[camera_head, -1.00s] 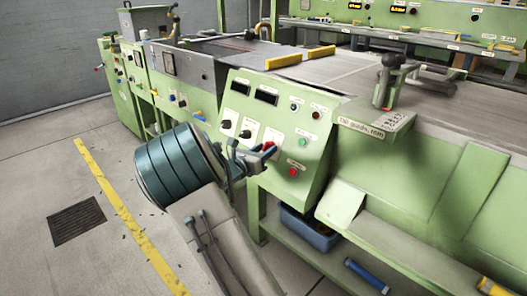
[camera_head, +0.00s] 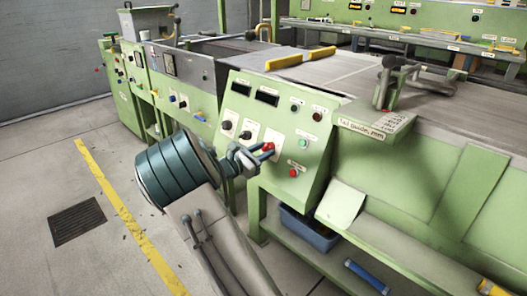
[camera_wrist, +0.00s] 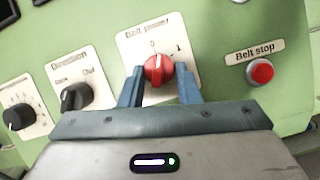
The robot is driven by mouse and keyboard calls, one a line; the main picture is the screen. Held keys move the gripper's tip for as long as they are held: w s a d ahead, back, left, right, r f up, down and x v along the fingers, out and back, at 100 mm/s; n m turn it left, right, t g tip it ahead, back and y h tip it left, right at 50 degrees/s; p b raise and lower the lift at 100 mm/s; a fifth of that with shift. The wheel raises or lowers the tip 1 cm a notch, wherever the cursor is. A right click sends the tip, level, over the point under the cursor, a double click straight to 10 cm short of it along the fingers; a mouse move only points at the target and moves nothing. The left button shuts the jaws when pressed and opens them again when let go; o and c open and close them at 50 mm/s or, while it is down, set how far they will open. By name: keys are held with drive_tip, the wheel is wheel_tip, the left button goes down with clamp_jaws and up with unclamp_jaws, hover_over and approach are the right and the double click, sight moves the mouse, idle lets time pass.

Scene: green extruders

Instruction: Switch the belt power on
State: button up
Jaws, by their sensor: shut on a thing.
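The belt power switch is a red rotary knob (camera_wrist: 158,70) on a white plate with marks 0 and 1. Its white line points up, close to the 0. My gripper (camera_wrist: 160,82) is shut on the knob, one blue finger on each side. In the head view my gripper (camera_head: 262,152) reaches the sloping green control panel (camera_head: 312,140) from the left, and the red knob (camera_head: 268,147) shows between its fingers.
A red belt stop button (camera_wrist: 261,71) sits right of the knob. A black direction knob (camera_wrist: 75,97) and another black knob (camera_wrist: 17,117) are to the left. A blue bin (camera_head: 310,232) stands on the shelf below. A ledge (camera_head: 375,125) juts out at right.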

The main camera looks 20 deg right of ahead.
drive_tip(key=m+g, duration=0.1)
drive_tip(key=m, duration=0.2)
drive_tip(key=m+g, duration=0.1)
drive_tip(key=m, duration=0.2)
drive_tip(key=m+g, duration=0.2)
drive_tip(key=shift+w+r+m+p, duration=0.1)
drive_tip(key=shift+w+m+p, duration=0.25)
drive_tip(key=shift+m, duration=0.05)
drive_tip(key=o, duration=1)
drive_tip(key=shift+a, duration=0.1)
drive_tip(key=shift+c, duration=0.2)
drive_tip(key=s+a+r+p, duration=0.1)
drive_tip(key=a+p, duration=0.2)
drive_tip(key=a, duration=1)
drive_tip(key=shift+a, duration=0.35)
